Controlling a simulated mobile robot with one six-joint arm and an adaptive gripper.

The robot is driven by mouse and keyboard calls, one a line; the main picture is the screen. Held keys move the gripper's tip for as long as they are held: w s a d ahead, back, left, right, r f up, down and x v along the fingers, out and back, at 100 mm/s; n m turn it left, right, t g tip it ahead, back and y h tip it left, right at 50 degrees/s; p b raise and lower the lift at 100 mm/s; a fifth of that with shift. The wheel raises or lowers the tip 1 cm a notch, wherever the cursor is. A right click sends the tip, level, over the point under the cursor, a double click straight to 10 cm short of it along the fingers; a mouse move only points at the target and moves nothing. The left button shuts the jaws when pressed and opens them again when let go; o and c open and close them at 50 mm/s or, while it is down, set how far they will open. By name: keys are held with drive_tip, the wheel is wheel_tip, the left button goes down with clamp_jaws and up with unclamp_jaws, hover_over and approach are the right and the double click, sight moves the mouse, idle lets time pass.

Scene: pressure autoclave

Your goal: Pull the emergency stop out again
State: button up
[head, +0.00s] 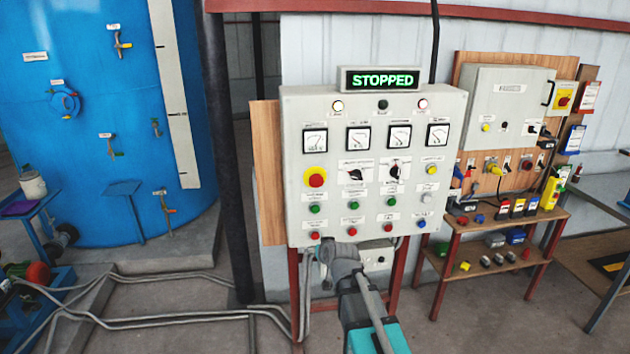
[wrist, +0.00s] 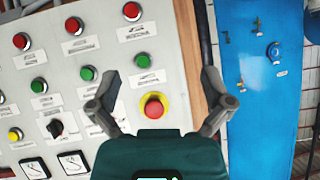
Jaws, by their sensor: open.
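The emergency stop is a red mushroom button (head: 317,180) on a yellow round plate, at the left of the grey control panel (head: 292,225). In the wrist view the red button (wrist: 154,108) shows between the two fingers of my gripper (wrist: 157,100). The fingers are apart and nothing is held. The view does not show how far the button head stands from the fingertips. In the head view my arm reaches up to the panel's lower edge, and the fingers are hard to make out there. The display (head: 383,79) above the panel reads STOPPED.
Green buttons (head: 315,209) and red buttons (head: 315,235) sit close below the emergency stop. A black selector knob (head: 355,174) is to its right. A workbench (head: 478,217) with electrical parts stands at the right, and a blue tank (head: 95,185) at the left.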

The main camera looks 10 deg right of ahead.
sight(317, 182)
drive_tip(key=w+d+r+m+t+h+p, duration=0.1)
drive_tip(key=w+d+r+m+t+h, duration=0.1)
drive_tip(key=w+r+t, duration=0.4)
wheel_tip(317, 182, up, 6)
drive_tip(key=shift+w+d+f+t, duration=0.25)
drive_tip(key=shift+w+d, duration=0.2)
drive_tip(key=shift+w, duration=0.45)
drive_tip(key=shift+w, duration=0.1)
drive_tip(key=shift+w, duration=6.8)
